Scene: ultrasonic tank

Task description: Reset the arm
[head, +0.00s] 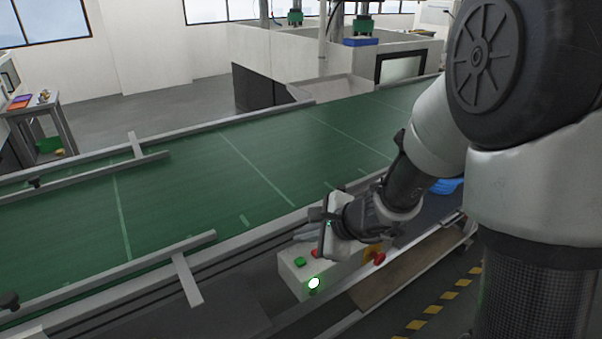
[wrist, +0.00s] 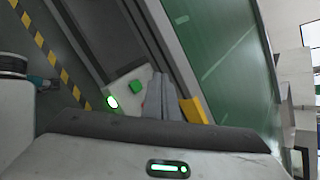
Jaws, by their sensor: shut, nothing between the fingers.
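My arm reaches in from the right in the head view. My gripper (head: 306,233) is just above a white control box (head: 292,276) on the near side of the conveyor. In the wrist view my gripper (wrist: 158,82) shows its grey fingers together, with nothing between them. The box has a green button (head: 300,262), a lit green-white button (head: 314,283) and a red knob (head: 378,258). The green button (wrist: 136,87) and the lit button (wrist: 112,102) also show in the wrist view. I cannot tell whether the fingers touch the box.
A green conveyor belt (head: 200,178) with metal guide rails runs across the view behind the box. A blue object (head: 447,186) lies behind my arm. Yellow and black floor tape (head: 433,309) marks the near right. A small table (head: 30,110) stands at far left.

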